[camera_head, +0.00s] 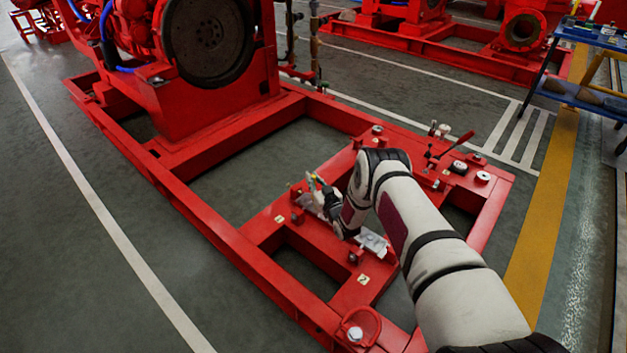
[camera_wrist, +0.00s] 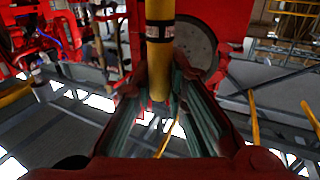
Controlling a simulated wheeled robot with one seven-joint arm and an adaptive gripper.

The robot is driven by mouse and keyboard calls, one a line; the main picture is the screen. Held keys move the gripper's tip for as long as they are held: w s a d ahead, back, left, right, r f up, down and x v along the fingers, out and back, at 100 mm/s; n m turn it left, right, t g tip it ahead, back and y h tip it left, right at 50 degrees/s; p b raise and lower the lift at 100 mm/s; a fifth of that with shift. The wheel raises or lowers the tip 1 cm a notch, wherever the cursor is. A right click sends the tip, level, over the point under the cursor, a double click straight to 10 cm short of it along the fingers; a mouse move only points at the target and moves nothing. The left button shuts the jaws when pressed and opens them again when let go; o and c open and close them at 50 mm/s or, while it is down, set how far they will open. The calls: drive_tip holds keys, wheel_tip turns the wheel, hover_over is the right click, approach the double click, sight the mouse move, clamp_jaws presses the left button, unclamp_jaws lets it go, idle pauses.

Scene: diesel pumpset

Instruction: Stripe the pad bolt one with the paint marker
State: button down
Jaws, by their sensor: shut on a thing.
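My gripper (camera_head: 325,192) is low over the red pad plate of the base frame, left of my forearm. In the wrist view my gripper (camera_wrist: 161,88) is shut on the paint marker (camera_wrist: 158,58), a yellow cylinder with a dark label band. The marker's upper end runs out of that view. Its tip is not clear in the head view. Small bolts stand on the plate near my gripper, one at left (camera_head: 297,218) and one nearer the front (camera_head: 353,258). Pale number tags (camera_head: 280,218) lie beside them, too small to read, so I cannot tell which bolt is one.
The red base frame (camera_head: 230,262) has open gaps around the plate. A red engine (camera_head: 200,120) stands at the back left. A blue cart (camera_head: 590,100) stands far right.

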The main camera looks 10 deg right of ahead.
drive_tip(key=shift+r, duration=0.3)
idle(0.6)
drive_tip(key=shift+r+p, duration=1.6)
drive_tip(key=shift+r, duration=0.85)
